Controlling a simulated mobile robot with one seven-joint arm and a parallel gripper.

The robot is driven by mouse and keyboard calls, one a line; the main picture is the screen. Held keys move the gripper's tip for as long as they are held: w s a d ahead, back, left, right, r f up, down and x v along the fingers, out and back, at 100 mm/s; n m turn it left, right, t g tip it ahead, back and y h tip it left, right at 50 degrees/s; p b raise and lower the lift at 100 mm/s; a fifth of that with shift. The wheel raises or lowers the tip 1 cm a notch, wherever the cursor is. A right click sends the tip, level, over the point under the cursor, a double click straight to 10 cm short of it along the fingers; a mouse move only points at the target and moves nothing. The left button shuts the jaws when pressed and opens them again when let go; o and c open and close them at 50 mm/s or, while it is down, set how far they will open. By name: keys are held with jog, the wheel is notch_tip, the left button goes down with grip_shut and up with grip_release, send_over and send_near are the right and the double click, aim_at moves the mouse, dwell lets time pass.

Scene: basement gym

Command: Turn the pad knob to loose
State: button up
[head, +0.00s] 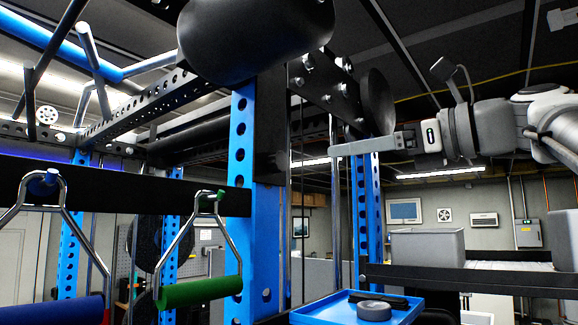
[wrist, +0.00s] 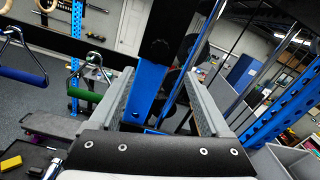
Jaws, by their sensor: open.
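My gripper (head: 336,150) reaches in from the right in the head view, its fingers pointing left toward the blue rack upright (head: 240,150). In the wrist view the fingers of my gripper (wrist: 160,74) are wide apart with nothing held. A black bracket (wrist: 172,25) on the upright lies beyond the fingertips. A small dark round part (wrist: 160,47) on it may be the pad knob; its setting cannot be read. A large black roller pad (head: 255,40) is above in the head view, with a second pad (head: 377,102) behind it.
A green handle (head: 198,291) and a blue handle (head: 52,310) hang at the left. A blue tray (head: 345,312) holds a dark disc (head: 374,310) below. A black crossbar (head: 460,279) runs at the lower right. Open air lies between gripper and upright.

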aim_at(282, 161)
jog(key=p+x, duration=0.2)
jog(key=x, duration=1.1)
jog(key=shift+w+a, duration=0.1)
grip_shut()
